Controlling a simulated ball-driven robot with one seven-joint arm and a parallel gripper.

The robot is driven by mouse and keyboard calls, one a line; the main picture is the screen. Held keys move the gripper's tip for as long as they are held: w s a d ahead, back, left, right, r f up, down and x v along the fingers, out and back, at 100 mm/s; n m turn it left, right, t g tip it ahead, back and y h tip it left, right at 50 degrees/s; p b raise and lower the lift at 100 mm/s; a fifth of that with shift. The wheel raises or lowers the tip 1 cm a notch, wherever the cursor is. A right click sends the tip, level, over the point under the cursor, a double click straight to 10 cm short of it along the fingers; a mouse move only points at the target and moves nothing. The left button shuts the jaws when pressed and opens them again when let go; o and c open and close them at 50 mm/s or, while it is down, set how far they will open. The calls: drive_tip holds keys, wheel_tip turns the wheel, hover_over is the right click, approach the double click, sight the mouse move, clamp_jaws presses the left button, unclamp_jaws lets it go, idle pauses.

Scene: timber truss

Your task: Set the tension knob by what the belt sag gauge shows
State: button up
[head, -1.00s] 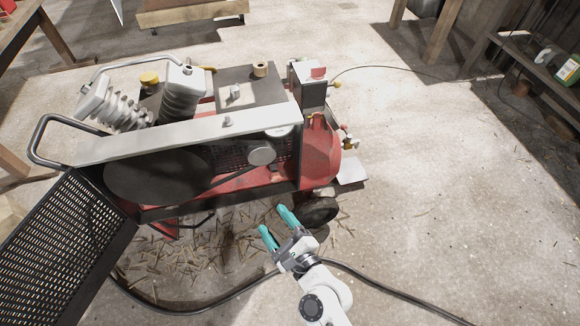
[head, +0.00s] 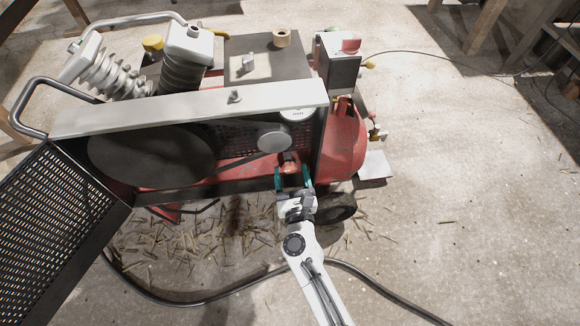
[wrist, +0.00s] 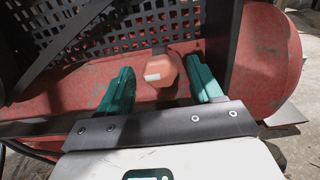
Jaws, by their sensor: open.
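An orange-red faceted knob with a pale patch (wrist: 164,70), which I take for the tension knob, sits low inside the compressor's open belt housing. In the head view the knob (head: 289,164) shows just beyond my fingertips. My gripper (head: 292,176) is open, its teal fingers pointing at the knob. In the wrist view the fingers (wrist: 159,68) stand on either side of it; I cannot tell whether they touch it. A white dial (head: 297,114), likely the sag gauge, sits under the pale top bar, partly covered; its reading is too small to make out. The dark belt (head: 237,168) slants toward the small pulley.
The red compressor (head: 343,140) has a large dark flywheel (head: 150,155) at left. Its perforated guard (head: 50,225) hangs open at lower left. A wheel (head: 338,208) and a black hose (head: 220,297) lie near my arm.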

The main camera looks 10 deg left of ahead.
drive_tip(key=shift+x, duration=1.4)
drive_tip(key=c, duration=1)
drive_tip(key=shift+n, duration=0.4)
